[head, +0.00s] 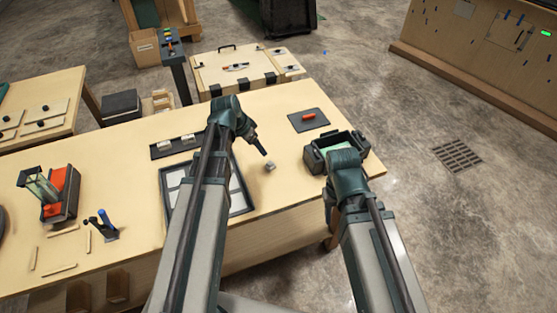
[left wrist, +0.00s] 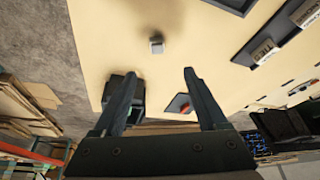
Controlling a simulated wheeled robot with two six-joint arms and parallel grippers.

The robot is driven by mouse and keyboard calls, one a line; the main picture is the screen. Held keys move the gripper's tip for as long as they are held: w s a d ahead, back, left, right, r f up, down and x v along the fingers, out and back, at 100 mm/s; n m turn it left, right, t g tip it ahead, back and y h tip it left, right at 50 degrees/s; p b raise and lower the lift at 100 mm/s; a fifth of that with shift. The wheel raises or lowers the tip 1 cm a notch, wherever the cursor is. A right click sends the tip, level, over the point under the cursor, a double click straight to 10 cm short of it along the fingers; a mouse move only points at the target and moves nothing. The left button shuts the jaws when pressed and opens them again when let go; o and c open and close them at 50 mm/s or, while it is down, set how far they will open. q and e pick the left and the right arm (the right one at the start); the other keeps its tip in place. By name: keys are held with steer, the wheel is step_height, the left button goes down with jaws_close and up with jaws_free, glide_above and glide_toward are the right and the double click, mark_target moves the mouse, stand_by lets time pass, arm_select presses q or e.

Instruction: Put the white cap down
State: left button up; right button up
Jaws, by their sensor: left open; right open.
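The small white-grey cap (head: 270,166) stands on the light wooden table, right of the framed panel. It also shows in the left wrist view (left wrist: 156,46), beyond the fingertips and apart from them. My left gripper (head: 264,150) is just above and beside the cap; in its wrist view the fingers (left wrist: 156,72) are spread with nothing between them. My right gripper (head: 343,162) is at the dark open bin (head: 318,160) on the table's right side; its fingertips are hard to make out.
A dark mat (head: 298,124) with an orange piece (head: 309,117) lies behind the bin. A dark tray (head: 160,154) with white blocks and a framed panel (head: 246,204) lie left of the cap. A red-and-black device (head: 66,192) stands far left. Bare table surrounds the cap.

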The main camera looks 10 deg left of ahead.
arm_select(q)
steer(key=b, duration=0.8)
glide_above(270, 163)
steer(key=s+a, duration=0.2)
step_height(270, 163, down, 8)
steer(key=b+x, duration=0.5)
steer(key=shift+d+f, duration=0.25)
steer(key=shift+d, duration=0.1)
steer(key=shift+r, duration=0.15)
steer(key=shift+c, duration=0.4)
jaws_close()
